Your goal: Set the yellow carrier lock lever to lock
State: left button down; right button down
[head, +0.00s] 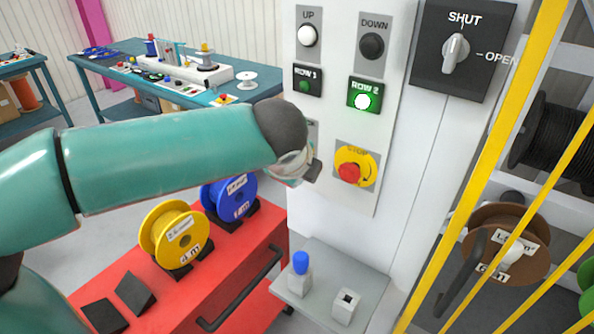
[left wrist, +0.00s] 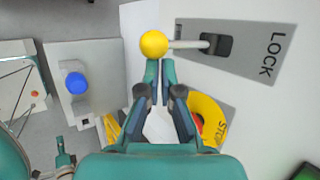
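The yellow ball knob (left wrist: 153,44) of the lock lever is at the top of the left wrist view. Its pale rod runs right to a dark slot in a grey plate (left wrist: 255,42). The word LOCK is at the plate's right end, and the ball is on the side away from it. My left gripper (left wrist: 161,72) has its fingertips together, empty, just below the ball; I cannot tell if they touch it. In the head view the left gripper (head: 314,171) is at the white panel, and my arm hides the lever.
A yellow stop button (head: 357,157) is right of the gripper, below the lit ROW 2 lamp (head: 362,102). A grey shelf (head: 322,284) with a blue-topped peg is below. A red cart (head: 262,251) with reels stands left, yellow bars (head: 492,150) at right.

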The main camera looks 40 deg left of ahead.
pick_arm(q)
jog(key=shift+w+a+r+p, duration=0.1)
jog(key=shift+r+p, duration=0.4)
jog(key=shift+r, duration=0.5)
jog(key=shift+w+r+p, duration=0.1)
jog(key=shift+r+p, duration=0.2)
jog(key=shift+r, duration=0.1)
jog(key=shift+f, duration=0.1)
jog(key=shift+r+p, duration=0.7)
jog(key=shift+r, duration=0.15)
